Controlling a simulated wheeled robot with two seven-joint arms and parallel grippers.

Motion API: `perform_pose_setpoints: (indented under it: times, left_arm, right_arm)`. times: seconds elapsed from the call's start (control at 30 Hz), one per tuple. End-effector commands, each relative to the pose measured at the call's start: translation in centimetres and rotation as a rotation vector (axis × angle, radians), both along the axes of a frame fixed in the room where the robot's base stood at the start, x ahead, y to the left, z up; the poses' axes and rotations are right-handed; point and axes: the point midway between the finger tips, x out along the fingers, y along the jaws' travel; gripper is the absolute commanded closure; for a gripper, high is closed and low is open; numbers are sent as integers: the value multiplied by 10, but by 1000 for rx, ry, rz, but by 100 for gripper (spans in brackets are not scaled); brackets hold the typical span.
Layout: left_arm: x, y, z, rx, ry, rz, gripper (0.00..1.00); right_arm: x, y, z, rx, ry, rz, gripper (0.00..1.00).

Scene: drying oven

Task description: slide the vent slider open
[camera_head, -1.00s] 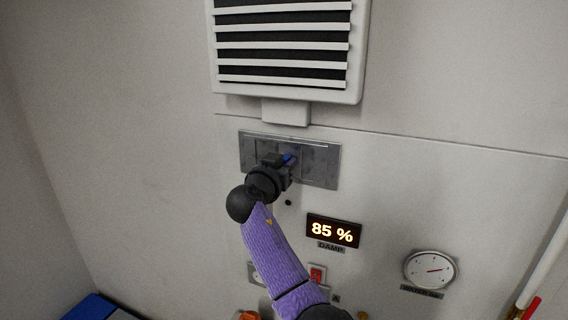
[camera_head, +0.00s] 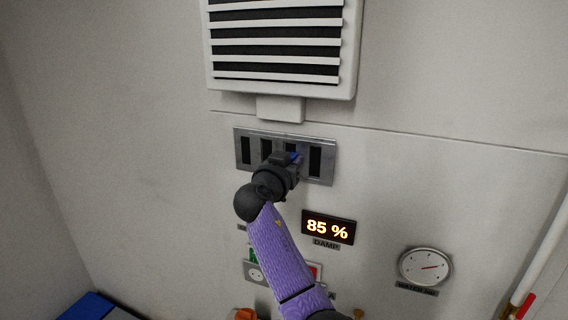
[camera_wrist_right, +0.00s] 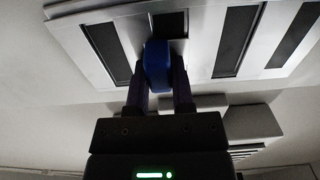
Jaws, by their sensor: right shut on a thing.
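The vent slider plate (camera_head: 329,168) is a grey metal panel on the wall below the louvred grille. Its several dark slots show open in the head view. The plate also fills the top of the right wrist view (camera_wrist_right: 202,48). A blue knob (camera_wrist_right: 157,66) stands out from the plate; in the head view only a bit of the knob (camera_head: 296,157) shows. My right gripper (camera_wrist_right: 160,88) is shut on the blue knob, one finger on each side. The gripper (camera_head: 289,159) hides part of the plate in the head view. My left gripper is not in view.
A white louvred grille (camera_head: 279,43) sits above the plate. Below are a display reading 85 % (camera_head: 328,228), a round gauge (camera_head: 425,266), and a socket and switch panel (camera_head: 256,274) partly behind my arm. The wall left of the plate is clear.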

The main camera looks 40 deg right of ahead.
Motion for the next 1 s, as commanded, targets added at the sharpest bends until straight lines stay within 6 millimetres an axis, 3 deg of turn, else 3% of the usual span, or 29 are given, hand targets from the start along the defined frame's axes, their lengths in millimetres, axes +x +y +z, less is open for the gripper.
perform_pose_setpoints:
  times: [0.3, 0.33, 0.5, 0.8, 1.0]
  left_arm:
    - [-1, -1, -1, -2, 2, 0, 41]
    - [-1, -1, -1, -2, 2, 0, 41]
    - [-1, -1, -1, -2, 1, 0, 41]
    - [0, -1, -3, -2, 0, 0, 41]
    - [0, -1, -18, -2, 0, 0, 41]
  right_arm:
    - [-3, -2, -1, 2, 3, -4, 100]
    - [-3, -2, -1, 2, 3, -4, 69]
    - [-3, -2, -1, 1, 2, -3, 35]
    - [-3, 1, -1, 1, 0, -1, 35]
    - [-19, 33, -5, 4, -3, 2, 35]
